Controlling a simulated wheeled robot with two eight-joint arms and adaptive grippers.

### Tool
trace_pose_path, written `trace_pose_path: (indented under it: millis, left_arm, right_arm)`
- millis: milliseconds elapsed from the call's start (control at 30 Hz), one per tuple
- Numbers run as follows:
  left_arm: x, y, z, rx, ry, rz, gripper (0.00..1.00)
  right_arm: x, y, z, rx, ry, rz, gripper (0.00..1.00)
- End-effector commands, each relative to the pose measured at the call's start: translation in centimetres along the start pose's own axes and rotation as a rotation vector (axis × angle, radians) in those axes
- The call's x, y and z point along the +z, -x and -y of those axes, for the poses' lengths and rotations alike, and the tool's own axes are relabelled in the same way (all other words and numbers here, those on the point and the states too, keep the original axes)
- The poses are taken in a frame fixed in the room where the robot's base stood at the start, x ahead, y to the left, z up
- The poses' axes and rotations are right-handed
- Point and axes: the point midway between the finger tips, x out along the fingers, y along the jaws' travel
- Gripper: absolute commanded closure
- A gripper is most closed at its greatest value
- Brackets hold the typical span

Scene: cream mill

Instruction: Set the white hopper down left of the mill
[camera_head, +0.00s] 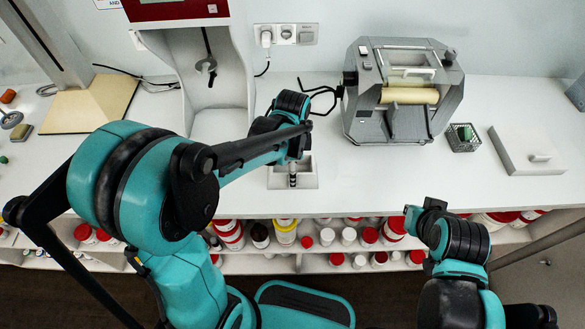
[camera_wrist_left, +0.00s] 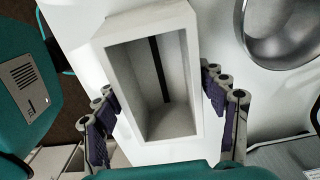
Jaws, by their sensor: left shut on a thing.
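The white hopper (camera_wrist_left: 187,128) is an open, hollow box with a dark slot inside. In the left wrist view it sits between the two fingers of my left gripper (camera_wrist_left: 160,88), which is shut on its sides. In the head view the hopper (camera_head: 309,181) shows below my left wrist, near the front edge of the counter. My left wrist hides part of the gripper there, and I cannot tell whether the hopper touches the counter. The grey mill (camera_head: 440,112) with a cream roller stands behind and to the right. My right gripper (camera_head: 411,214) is at lower right; its jaws are unclear.
A small dark container (camera_head: 464,138) and a white slab (camera_head: 530,152) stand right of the mill. A white-and-red machine (camera_head: 212,70) is behind my left arm. Shelves of jars (camera_head: 348,236) lie under the counter. A shiny metal bowl (camera_wrist_left: 285,32) shows in the wrist view.

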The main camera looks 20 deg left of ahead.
Motion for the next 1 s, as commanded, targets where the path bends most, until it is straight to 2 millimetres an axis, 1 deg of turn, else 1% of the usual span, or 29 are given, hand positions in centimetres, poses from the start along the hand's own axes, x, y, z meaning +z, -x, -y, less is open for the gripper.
trace_pose_path:
  millis: [67,100,167,467,567,667,1000]
  left_arm:
    - [0.0,-0.3,0.0,0.000,0.000,0.000,0.63]
    - [0.0,-0.3,0.0,0.000,0.000,0.000,0.23]
    - [0.0,-0.3,0.0,0.000,0.000,0.000,0.08]
    - [0.0,-0.2,0.0,0.000,0.000,0.000,0.08]
    - [0.0,0.2,0.0,0.000,0.000,0.000,0.08]
    - [0.0,1.4,0.0,0.000,0.000,0.000,0.08]
    - [0.0,8.8,0.0,0.000,0.000,0.000,0.08]
  right_arm:
    - [0.2,-0.2,0.0,0.000,0.000,0.000,1.00]
    - [0.2,-0.2,0.0,0.000,0.000,0.000,1.00]
    - [0.1,-0.2,0.0,0.000,0.000,0.000,1.00]
    - [0.1,-0.2,0.0,0.000,0.000,0.000,1.00]
    - [-0.1,0.1,0.0,0.000,0.000,0.000,1.00]
    - [-0.4,0.5,0.0,0.000,0.000,0.000,1.00]
    - [-1.8,2.6,0.0,0.000,0.000,0.000,1.00]
